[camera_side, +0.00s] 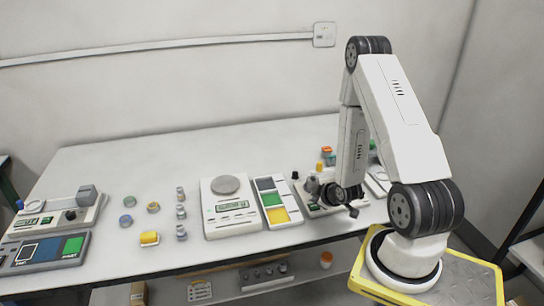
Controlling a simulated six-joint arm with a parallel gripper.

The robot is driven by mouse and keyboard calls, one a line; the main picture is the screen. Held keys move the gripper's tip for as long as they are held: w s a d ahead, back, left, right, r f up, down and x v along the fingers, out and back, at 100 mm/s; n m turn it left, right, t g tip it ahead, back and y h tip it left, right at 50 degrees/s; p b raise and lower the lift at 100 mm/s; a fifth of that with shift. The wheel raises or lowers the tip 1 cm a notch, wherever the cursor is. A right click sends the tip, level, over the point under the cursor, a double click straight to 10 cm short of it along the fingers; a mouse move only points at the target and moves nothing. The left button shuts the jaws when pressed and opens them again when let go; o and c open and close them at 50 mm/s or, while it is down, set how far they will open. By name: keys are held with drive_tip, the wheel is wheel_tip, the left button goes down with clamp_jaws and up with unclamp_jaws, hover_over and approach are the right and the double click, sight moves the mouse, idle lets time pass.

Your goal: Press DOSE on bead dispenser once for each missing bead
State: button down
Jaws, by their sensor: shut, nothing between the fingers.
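My gripper (353,211) is shut and empty, low over the right part of the table. A light device (313,208) with a green patch and dark knobs on top stands just left of it and is partly hidden by my wrist. It may be the bead dispenser, but its labels are too small to read. I cannot tell whether the gripper touches it. No DOSE button or beads can be made out. A scale (233,229) with a round grey pan (225,185) and a green display stands further left.
A tray (290,215) with grey, green and yellow fields lies between the scale and the light device. Several small weights and rolls (149,238) stand left of the scale. A blue-grey panel (45,252) with a green field lies at the far left. Coloured items stand behind my wrist.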

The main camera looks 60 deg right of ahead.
sight(316, 207)
drive_tip(key=shift+f, duration=0.8)
idle(1.1)
drive_tip(key=shift+r, duration=0.8)
drive_tip(key=shift+r, duration=0.1)
idle(0.4)
drive_tip(key=shift+r, duration=2.4)
idle(1.0)
wheel_tip(316, 207, up, 4)
drive_tip(key=shift+f, duration=0.1)
idle(0.4)
drive_tip(key=shift+f, duration=0.15)
